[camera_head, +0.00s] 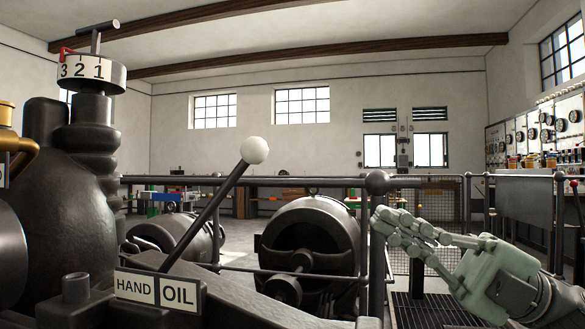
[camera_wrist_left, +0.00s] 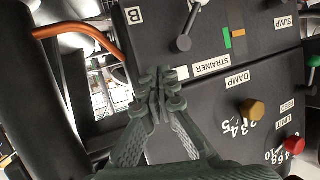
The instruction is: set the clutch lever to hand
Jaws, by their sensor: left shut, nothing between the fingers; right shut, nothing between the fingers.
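The lever (camera_head: 213,208) is a dark rod with a white ball knob (camera_head: 255,150). It leans up and to the right from its foot behind a plate with a HAND label (camera_head: 134,287) on the left and an OIL label (camera_head: 179,294) on the right. My right gripper (camera_head: 388,226) is shut and empty, apart from the lever and well to its right, in front of the railing. My left gripper (camera_wrist_left: 161,88) is shut and empty in the left wrist view, over a dark panel; it does not show in the head view.
A dial marked 3 2 1 (camera_head: 91,70) tops the dark machine at left. A railing (camera_head: 460,179) crosses behind the lever, with dynamos (camera_head: 310,240) beyond it. The left wrist view shows a panel lever (camera_wrist_left: 184,43), a brass knob (camera_wrist_left: 252,109) and a red knob (camera_wrist_left: 294,145).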

